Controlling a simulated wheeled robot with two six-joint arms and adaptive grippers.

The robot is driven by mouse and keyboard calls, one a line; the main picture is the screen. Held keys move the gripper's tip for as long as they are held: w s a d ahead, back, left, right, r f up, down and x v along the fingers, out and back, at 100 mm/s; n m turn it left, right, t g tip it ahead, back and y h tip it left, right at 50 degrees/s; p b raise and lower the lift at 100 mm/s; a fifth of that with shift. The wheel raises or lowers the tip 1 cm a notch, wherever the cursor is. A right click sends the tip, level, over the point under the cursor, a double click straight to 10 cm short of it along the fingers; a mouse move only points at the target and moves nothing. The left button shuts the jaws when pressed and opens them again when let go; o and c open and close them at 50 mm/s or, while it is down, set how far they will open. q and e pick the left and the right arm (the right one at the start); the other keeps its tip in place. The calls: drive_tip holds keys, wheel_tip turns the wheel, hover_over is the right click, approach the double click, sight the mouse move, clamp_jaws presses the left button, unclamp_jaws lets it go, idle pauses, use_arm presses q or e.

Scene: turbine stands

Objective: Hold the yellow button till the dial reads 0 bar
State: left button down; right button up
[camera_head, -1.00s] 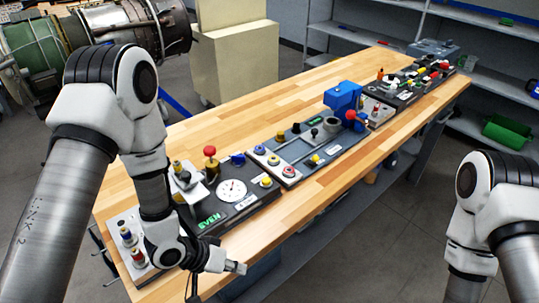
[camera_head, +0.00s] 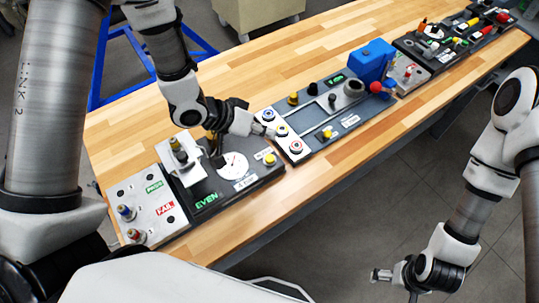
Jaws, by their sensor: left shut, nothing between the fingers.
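The white round dial (camera_head: 232,165) sits on a dark panel on the workbench; its reading is too small to make out. A yellow button (camera_head: 269,158) stands just right of the dial on the same panel. My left gripper (camera_head: 264,131) is shut and empty. Its tips are above and beyond the yellow button, near the left edge of the neighbouring panel, and look apart from the button. My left wrist hides part of the dial's panel behind the dial. My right gripper (camera_head: 381,275) hangs in front of the bench, far from the button; its jaws are unclear.
The neighbouring panel (camera_head: 350,125) carries several round buttons and another yellow button (camera_head: 327,133). A blue block (camera_head: 372,62) and a red knob (camera_head: 376,87) stand farther right. A white plate (camera_head: 145,205) with FAIL and PUSH labels lies left. The bench front (camera_head: 290,190) is clear.

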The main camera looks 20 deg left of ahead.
sight(267, 158)
use_arm(q)
drive_tip(key=f+b, duration=0.5)
drive_tip(key=w+f+b, duration=0.1)
drive_tip(key=f+b, duration=0.1)
drive_tip(key=f, duration=0.1)
drive_tip(key=shift+f+b, duration=0.25)
drive_tip(key=shift+b, duration=0.15)
drive_tip(key=shift+w+f, duration=0.1)
drive_tip(key=shift+f, duration=0.25)
use_arm(e)
wheel_tip(267, 158, down, 9)
drive_tip(key=w, duration=0.1)
drive_tip(key=shift+r, duration=0.2)
use_arm(q)
drive_tip(key=shift+r, duration=0.15)
use_arm(e)
drive_tip(key=shift+s, duration=0.1)
use_arm(q)
drive_tip(key=shift+f, duration=0.5)
